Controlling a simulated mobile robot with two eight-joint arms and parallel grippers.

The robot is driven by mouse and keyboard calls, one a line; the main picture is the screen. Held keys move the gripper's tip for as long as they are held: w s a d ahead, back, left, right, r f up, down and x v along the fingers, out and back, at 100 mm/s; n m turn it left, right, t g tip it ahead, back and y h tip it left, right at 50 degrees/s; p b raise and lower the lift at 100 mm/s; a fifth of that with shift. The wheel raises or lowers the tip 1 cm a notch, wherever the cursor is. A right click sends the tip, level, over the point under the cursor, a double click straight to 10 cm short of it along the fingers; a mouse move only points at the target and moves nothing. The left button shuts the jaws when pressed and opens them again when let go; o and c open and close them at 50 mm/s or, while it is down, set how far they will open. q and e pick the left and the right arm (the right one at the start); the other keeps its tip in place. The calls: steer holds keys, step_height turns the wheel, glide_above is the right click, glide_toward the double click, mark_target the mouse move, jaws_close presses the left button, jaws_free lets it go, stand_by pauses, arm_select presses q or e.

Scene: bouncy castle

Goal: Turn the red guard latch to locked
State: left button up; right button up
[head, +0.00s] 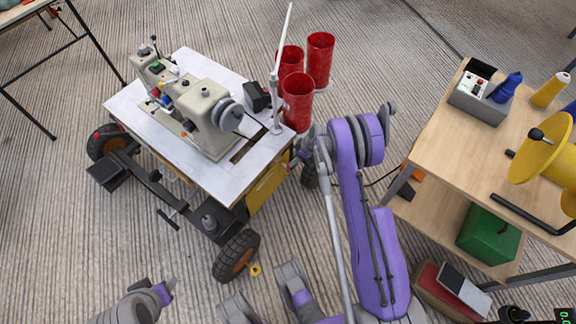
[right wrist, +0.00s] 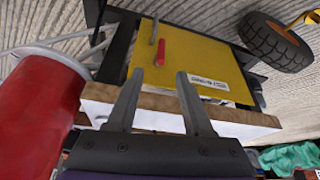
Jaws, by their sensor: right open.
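The red guard latch (right wrist: 161,52) is a short red bar on a yellow panel (right wrist: 195,66). In the right wrist view it stands nearly upright in the picture. My right gripper (right wrist: 156,76) is open and empty, and the latch shows just beyond the gap between its fingertips. I cannot tell how far off the panel they are. In the head view the yellow panel (head: 268,188) hangs below the table's right edge, and the latch cannot be made out. My right gripper (head: 297,158) is partly hidden there. A part of my left arm shows at bottom left; its fingers are unclear.
A sewing machine (head: 205,110) stands on the wheeled white table (head: 222,172). Red cylinders (head: 320,62) stand close behind my right gripper; one red cylinder (right wrist: 42,105) fills the left of the wrist view. A black wheel (right wrist: 275,40) is beside the panel. A wooden bench (head: 440,150) is at right.

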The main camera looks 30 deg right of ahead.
mark_target(285, 166)
steer(key=b+x, duration=0.1)
steer(key=x, duration=0.7)
steer(key=shift+w+f, duration=0.1)
steer(key=shift+f, duration=0.15)
jaws_close()
